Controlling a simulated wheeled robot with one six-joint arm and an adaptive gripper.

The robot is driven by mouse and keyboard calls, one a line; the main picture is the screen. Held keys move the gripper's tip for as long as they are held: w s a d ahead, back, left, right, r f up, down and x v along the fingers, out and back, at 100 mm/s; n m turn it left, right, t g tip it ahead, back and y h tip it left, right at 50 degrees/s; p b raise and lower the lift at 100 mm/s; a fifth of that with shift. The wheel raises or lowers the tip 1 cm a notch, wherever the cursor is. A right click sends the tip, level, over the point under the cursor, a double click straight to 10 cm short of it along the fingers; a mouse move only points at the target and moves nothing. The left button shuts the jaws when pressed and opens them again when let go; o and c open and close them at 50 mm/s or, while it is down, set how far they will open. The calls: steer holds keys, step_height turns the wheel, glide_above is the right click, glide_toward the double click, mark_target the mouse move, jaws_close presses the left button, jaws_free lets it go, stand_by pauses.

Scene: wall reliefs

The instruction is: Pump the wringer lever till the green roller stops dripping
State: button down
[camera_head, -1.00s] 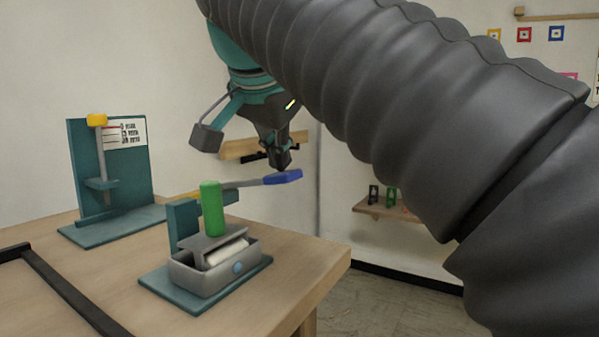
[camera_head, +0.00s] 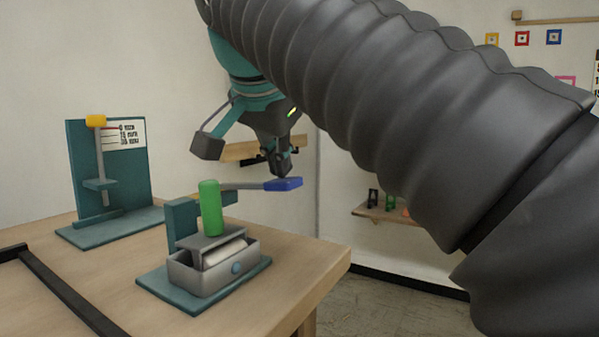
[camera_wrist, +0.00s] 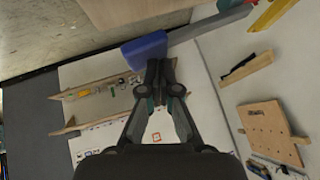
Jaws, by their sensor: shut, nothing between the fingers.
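The green roller (camera_head: 210,208) stands upright above a grey tray (camera_head: 205,280) on a teal base at the table's front right. A white roll lies in the tray. The wringer lever (camera_head: 245,186) runs right from behind the roller to a blue handle (camera_head: 284,184). My gripper (camera_head: 282,170) is shut and empty, fingertips pointing down just above the blue handle. In the wrist view the closed fingertips (camera_wrist: 160,68) lie at the edge of the blue handle (camera_wrist: 145,50); I cannot tell whether they touch. No drips can be made out.
A teal stand (camera_head: 110,170) with a yellow-topped post and a marked card is at the table's back left. A black bar (camera_head: 70,295) lies at the left. A wall shelf (camera_head: 385,213) with small items is beyond the table's right edge.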

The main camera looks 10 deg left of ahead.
mark_target(284, 180)
steer(key=shift+s+d+f+b, duration=0.1)
steer(key=shift+d+f+b, duration=0.1)
steer(key=shift+f+b, duration=0.6)
steer(key=shift+s+d+f+b, duration=0.1)
steer(key=shift+d+f+b, duration=0.1)
steer(key=shift+f+b, duration=0.55)
stand_by(1.7)
stand_by(0.6)
steer(key=shift+w+a+r+p, duration=0.1)
steer(key=shift+a+r+p, duration=0.15)
steer(key=shift+r+p, duration=0.8)
steer(key=shift+w+a+r+p, duration=0.1)
steer(key=shift+a+r+p, duration=0.1)
steer(key=shift+r+p, duration=0.75)
steer(key=shift+w+a+r+p, duration=0.1)
steer(key=shift+a+r+p, duration=0.15)
steer(key=shift+r+p, duration=0.8)
steer(key=shift+f, duration=0.25)
steer(key=r+p, duration=0.3)
steer(key=shift+w+a+p, duration=0.15)
steer(key=shift+a+p, duration=0.15)
steer(key=shift+a, duration=0.05)
steer(key=shift+w+a+r+p, duration=0.15)
steer(key=shift+r+p, duration=0.1)
steer(key=shift+r, duration=0.2)
steer(key=shift+s+a+r+p, duration=0.1)
steer(key=shift+a+r+p, duration=0.1)
steer(key=shift+r, duration=0.25)
steer(key=shift+d, duration=0.1)
